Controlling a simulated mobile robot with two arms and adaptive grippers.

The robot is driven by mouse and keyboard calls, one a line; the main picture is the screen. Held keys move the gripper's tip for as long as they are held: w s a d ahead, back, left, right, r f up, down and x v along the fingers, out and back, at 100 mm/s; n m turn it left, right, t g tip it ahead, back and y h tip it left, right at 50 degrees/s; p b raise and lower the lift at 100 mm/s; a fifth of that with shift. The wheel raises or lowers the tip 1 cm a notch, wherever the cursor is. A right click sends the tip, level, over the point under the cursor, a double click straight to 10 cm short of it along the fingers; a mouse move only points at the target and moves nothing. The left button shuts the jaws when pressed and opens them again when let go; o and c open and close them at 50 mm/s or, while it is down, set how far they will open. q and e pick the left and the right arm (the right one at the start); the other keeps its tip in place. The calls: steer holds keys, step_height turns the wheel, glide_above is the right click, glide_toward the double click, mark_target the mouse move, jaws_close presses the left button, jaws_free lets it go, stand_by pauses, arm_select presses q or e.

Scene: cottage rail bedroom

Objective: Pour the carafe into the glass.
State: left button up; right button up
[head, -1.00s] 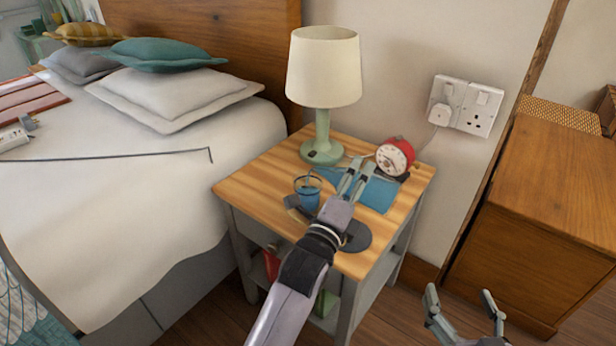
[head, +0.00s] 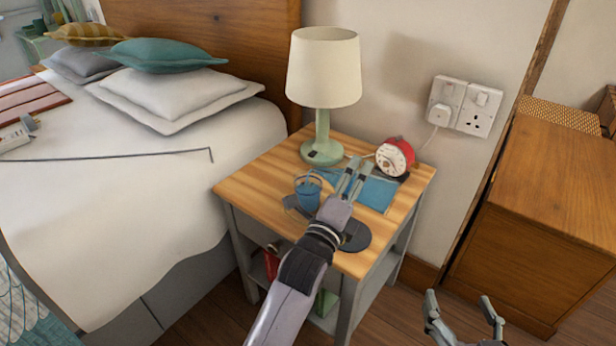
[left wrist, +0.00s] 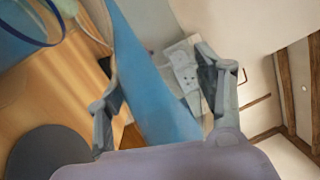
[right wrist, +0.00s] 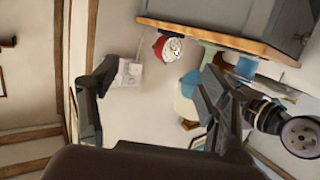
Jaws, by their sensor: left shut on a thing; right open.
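The glass (head: 308,190) stands on the bedside table, with blue liquid high in it. Its rim shows at the upper left of the left wrist view (left wrist: 30,25). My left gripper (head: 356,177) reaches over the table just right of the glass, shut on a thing. A long blue shape (left wrist: 150,90) between its fingers in the left wrist view seems to be the carafe. Its outline is unclear, and I cannot pick it out in the head view. My right gripper (head: 466,308) is open and empty, low in front of the table's right side.
The bedside table (head: 245,187) also bears a lamp (head: 323,75), a red clock (head: 396,157), a flat blue item (head: 378,192) and a dark round mat (head: 356,237). The bed (head: 130,200) is left, a wooden cabinet (head: 540,220) right.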

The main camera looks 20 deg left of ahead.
arm_select(q)
steer(key=shift+r, duration=0.15)
arm_select(e)
steer(key=shift+s+d+f, duration=0.15)
steer(key=shift+s+f, duration=0.05)
steer(key=shift+f, duration=0.15)
